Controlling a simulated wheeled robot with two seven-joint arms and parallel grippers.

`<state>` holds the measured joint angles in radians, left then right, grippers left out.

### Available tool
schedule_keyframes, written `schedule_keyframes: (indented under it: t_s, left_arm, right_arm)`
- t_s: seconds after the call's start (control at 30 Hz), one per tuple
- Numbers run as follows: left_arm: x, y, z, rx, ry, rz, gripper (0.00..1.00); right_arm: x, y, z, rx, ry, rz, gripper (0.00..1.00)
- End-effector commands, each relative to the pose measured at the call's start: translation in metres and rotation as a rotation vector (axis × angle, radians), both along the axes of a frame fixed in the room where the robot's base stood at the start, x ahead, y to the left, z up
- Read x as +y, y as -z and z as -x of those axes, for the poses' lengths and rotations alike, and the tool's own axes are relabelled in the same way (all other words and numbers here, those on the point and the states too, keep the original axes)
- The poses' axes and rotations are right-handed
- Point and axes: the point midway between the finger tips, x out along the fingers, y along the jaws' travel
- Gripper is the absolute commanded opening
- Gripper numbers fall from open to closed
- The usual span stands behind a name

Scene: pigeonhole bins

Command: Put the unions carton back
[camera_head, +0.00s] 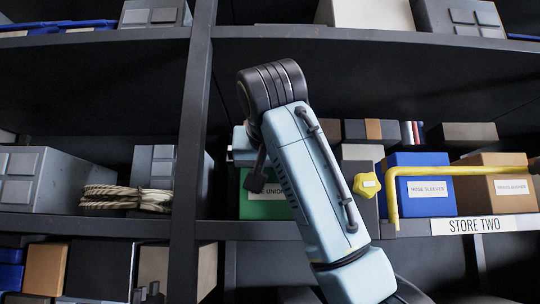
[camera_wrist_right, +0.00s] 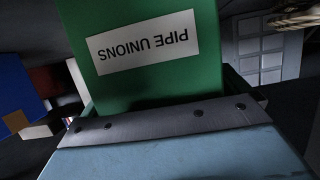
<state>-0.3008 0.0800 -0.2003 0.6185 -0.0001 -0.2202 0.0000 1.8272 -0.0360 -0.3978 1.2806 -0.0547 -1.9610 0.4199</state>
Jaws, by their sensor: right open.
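The green unions carton (camera_head: 262,207) stands on the middle shelf in the head view, in the bay just right of the dark upright. My right arm hides much of it and part of its label. In the right wrist view the carton (camera_wrist_right: 150,75) is close, with its white "PIPE UNIONS" label upside down in the picture. My right gripper (camera_head: 256,180) is open, in front of the carton's upper part. The arm covers part of the gripper, and I cannot tell whether it touches the carton. My left gripper is not in view.
A yellow bar (camera_head: 455,171) runs in front of the blue hose sleeves box (camera_head: 422,200) and bends down at its left end. A yellow knob (camera_head: 367,185) is beside it. Grey boxes (camera_head: 45,180) and coiled rope (camera_head: 125,198) stand left of the upright (camera_head: 190,130).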

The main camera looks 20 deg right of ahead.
Motion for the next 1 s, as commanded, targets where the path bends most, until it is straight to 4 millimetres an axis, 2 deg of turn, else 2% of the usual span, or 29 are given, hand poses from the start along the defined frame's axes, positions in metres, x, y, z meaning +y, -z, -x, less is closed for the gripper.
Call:
schedule_keyframes:
  t_s: [0.13, 0.43, 0.6, 0.8, 1.0]
  left_arm:
    - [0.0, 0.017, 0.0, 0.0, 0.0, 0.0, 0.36]
    - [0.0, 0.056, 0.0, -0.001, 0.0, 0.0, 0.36]
    - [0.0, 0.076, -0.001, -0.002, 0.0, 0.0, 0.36]
    - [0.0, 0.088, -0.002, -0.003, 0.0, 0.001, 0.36]
    - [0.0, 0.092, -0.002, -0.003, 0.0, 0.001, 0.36]
  right_arm:
    - [0.007, -0.006, 0.022, -0.005, -0.002, 0.0, 1.0]
    - [0.014, -0.012, 0.046, -0.002, -0.002, 0.0, 1.0]
    - [0.021, -0.024, 0.073, -0.004, -0.002, 0.0, 1.0]
    - [0.028, -0.035, 0.096, -0.002, 0.0, 0.0, 1.0]
    - [0.031, -0.041, 0.107, -0.001, -0.001, -0.001, 1.0]
